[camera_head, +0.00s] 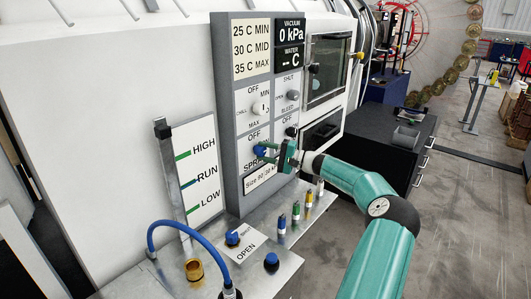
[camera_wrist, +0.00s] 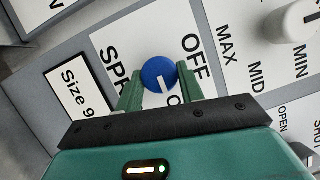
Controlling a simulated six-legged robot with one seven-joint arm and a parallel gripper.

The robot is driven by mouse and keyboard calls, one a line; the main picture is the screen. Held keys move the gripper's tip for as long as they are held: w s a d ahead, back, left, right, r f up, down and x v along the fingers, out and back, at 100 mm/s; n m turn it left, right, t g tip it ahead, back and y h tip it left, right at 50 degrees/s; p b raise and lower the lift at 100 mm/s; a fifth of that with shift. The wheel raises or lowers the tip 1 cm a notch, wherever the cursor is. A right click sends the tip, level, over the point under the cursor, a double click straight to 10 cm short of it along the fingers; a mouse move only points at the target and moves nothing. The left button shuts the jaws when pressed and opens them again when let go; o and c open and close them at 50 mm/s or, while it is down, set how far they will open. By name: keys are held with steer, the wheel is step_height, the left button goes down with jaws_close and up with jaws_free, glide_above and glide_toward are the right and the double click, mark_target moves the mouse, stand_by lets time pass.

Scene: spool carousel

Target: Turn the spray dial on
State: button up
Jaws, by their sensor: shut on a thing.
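The spray dial (camera_wrist: 158,71) is a round blue knob on a white panel labelled OFF and SPR, the rest of that word hidden. In the head view the dial (camera_head: 259,150) sits low on the grey control board. My gripper (camera_wrist: 161,80) has its two green fingers on either side of the dial, shut on it. In the head view my gripper (camera_head: 266,152) reaches the board from the right. A short white mark shows on the dial's face. Part of a label beginning with O is hidden by a finger.
A white dial (camera_head: 259,108) and other knobs sit above and right. A level gauge (camera_head: 188,170) stands left. Below is a metal shelf (camera_head: 262,285) with a blue hose (camera_head: 160,226), a brass fitting (camera_head: 194,270) and small coloured valves (camera_head: 295,212). Open floor lies right.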

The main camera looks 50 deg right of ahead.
steer(key=o, duration=1)
steer(key=v, duration=1.3)
steer(key=shift+s+d, duration=0.2)
steer(key=shift+s, duration=0.1)
